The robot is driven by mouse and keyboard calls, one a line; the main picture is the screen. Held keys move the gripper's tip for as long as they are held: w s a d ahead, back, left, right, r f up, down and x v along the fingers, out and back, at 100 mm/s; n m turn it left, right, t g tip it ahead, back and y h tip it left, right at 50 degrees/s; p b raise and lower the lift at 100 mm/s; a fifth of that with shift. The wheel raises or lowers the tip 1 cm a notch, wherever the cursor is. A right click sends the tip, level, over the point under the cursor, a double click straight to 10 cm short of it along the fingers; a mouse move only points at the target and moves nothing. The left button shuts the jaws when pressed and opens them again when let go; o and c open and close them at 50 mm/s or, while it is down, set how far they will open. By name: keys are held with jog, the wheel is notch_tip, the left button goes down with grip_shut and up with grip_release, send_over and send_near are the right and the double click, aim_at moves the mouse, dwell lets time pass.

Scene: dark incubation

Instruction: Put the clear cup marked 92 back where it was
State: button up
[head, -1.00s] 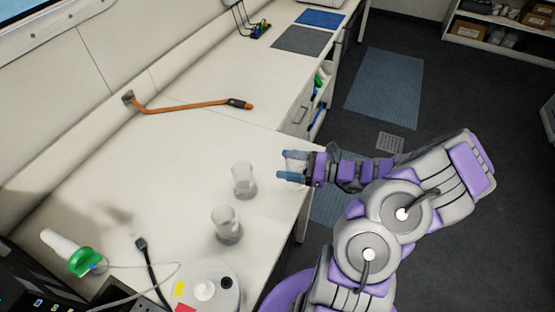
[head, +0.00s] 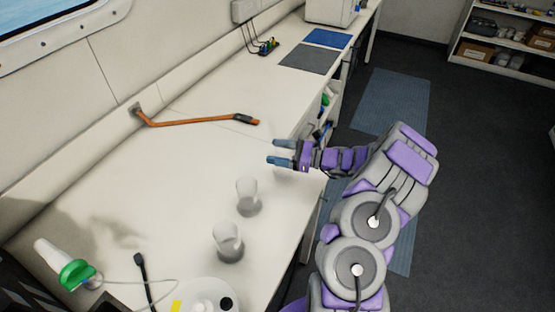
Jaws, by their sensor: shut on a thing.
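My gripper (head: 280,152) is above the right edge of the white counter (head: 190,165). Its blue fingers point left and are shut on a clear cup, which is barely visible between them. One clear cup (head: 247,192) stands upright on the counter, below and left of my gripper. Another clear cup (head: 228,240) stands upright nearer to me. Both standing cups are apart from my gripper. No number can be read on any cup, so I cannot tell which is marked 92.
An orange bar (head: 200,121) lies toward the wall. A green-capped bottle (head: 75,272), a black cable plug (head: 140,260) and a round white device (head: 205,295) are at the near left. Grey (head: 308,59) and blue (head: 327,38) mats lie farther back. The middle counter is clear.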

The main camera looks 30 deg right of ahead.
jog(key=shift+w, duration=0.25)
jog(key=shift+w+f, duration=0.2)
jog(key=shift+f, duration=0.05)
jog(key=shift+f+b, duration=0.7)
jog(key=shift+f, duration=0.75)
jog(key=shift+f, duration=0.15)
jog(key=o, duration=1.1)
jog(key=shift+c, duration=0.2)
